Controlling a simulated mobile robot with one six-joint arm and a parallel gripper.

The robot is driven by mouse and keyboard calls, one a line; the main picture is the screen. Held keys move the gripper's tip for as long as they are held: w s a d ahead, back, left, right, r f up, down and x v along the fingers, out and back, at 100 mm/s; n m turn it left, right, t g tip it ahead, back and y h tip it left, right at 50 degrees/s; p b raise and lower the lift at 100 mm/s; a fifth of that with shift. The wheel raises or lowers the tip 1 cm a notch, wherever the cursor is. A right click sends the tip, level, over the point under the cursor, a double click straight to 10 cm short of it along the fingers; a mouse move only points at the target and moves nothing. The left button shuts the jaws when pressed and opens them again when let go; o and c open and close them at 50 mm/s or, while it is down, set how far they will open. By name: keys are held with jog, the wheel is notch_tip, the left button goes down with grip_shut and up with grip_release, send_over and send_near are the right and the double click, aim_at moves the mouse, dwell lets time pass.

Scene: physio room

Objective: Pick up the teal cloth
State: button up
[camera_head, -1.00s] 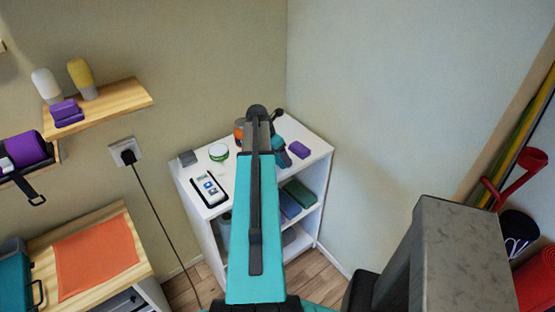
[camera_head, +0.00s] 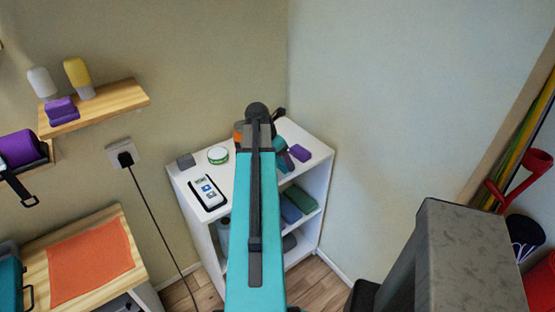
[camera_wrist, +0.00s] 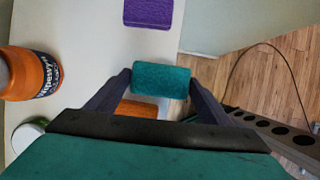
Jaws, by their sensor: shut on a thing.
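The teal cloth (camera_wrist: 161,81) is a small folded or rolled bundle, held between the two dark fingers of my gripper (camera_wrist: 158,76) in the wrist view. My gripper is shut on it, one finger at each end. In the head view, a bit of the teal cloth (camera_head: 281,144) shows just right of my arm's end, over the back of the white shelf unit. My arm hides most of the gripper there. I cannot tell how far the cloth is above the top surface.
An orange thing (camera_wrist: 137,109) lies below the gripper. Walls stand close behind and to the right.

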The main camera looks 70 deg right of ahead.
aim_at(283, 169)
jog(key=s+a, duration=0.1)
jog(key=s+a+b, duration=0.1)
jog(key=a, duration=0.3)
jog(key=shift+s+a+r+b, duration=0.15)
jog(key=shift+s+a+b, duration=0.1)
jog(key=shift+s+b, duration=0.15)
jog(key=shift+b, duration=0.75)
jog(key=shift+b, duration=0.45)
jog(key=shift+s+a+b, duration=0.15)
jog(key=shift+b, duration=0.25)
jog(key=a+b, duration=0.1)
jog(key=b, duration=0.3)
jog(key=s+a+b, duration=0.1)
jog(key=b, duration=0.3)
jog(key=s+a+b, duration=0.1)
jog(key=a+b, duration=0.1)
jog(key=b, duration=0.2)
jog(key=shift+r, duration=0.25)
jog(key=shift+r, duration=0.1)
